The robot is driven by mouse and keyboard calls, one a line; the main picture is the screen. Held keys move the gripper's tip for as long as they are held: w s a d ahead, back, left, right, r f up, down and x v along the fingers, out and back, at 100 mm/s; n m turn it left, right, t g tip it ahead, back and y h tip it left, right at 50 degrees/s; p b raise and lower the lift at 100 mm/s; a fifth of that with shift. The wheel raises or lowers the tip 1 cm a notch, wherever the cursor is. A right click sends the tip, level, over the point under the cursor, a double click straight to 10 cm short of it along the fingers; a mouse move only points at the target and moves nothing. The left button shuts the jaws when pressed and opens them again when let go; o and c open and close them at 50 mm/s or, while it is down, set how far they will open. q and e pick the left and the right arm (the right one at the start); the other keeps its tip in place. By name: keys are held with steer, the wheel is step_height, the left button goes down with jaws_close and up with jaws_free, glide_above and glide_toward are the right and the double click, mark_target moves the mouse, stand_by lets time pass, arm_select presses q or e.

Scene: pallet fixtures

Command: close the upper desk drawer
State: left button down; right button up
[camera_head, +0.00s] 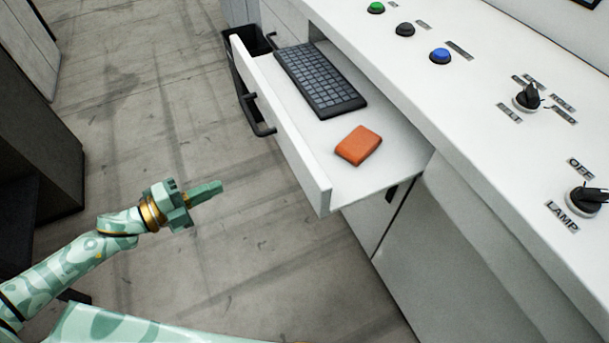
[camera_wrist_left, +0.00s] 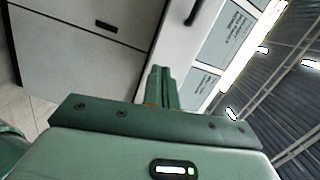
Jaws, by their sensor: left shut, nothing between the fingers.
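The upper desk drawer (camera_head: 308,172) is pulled out from the white desk in the head view. Its front panel faces left and carries a dark bar handle (camera_head: 258,117). A dark keyboard (camera_head: 318,78) and an orange box-shaped object (camera_head: 358,145) lie inside it. My left gripper (camera_head: 217,187) is shut and empty, to the left of the drawer front and apart from it. In the left wrist view the shut fingers (camera_wrist_left: 161,74) point away from the camera. My right gripper is not in view.
The desk top (camera_head: 470,88) holds green, black and blue buttons and two dark knobs, one by a LAMP label. A dark bin (camera_head: 245,50) stands behind the drawer. Dark cabinets (camera_head: 40,110) stand at left. The floor (camera_head: 160,110) between is clear.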

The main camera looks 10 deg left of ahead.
arm_select(q)
steer(key=s+d+r+m+g+h, duration=0.1)
steer(key=s+d+r+m+h, duration=0.1)
steer(key=d, duration=0.1)
steer(key=m, duration=0.1)
glide_toward(295, 164)
steer(key=shift+g, duration=0.3)
steer(key=x, duration=0.5)
steer(key=shift+w+d+r, duration=0.15)
steer(key=shift+w+r, duration=0.05)
steer(key=shift+w, duration=0.05)
steer(key=shift+w+d, duration=0.35)
steer(key=shift+d, duration=0.2)
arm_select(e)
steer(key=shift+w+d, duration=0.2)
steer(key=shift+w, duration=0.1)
arm_select(q)
steer(key=shift+w+d, duration=0.1)
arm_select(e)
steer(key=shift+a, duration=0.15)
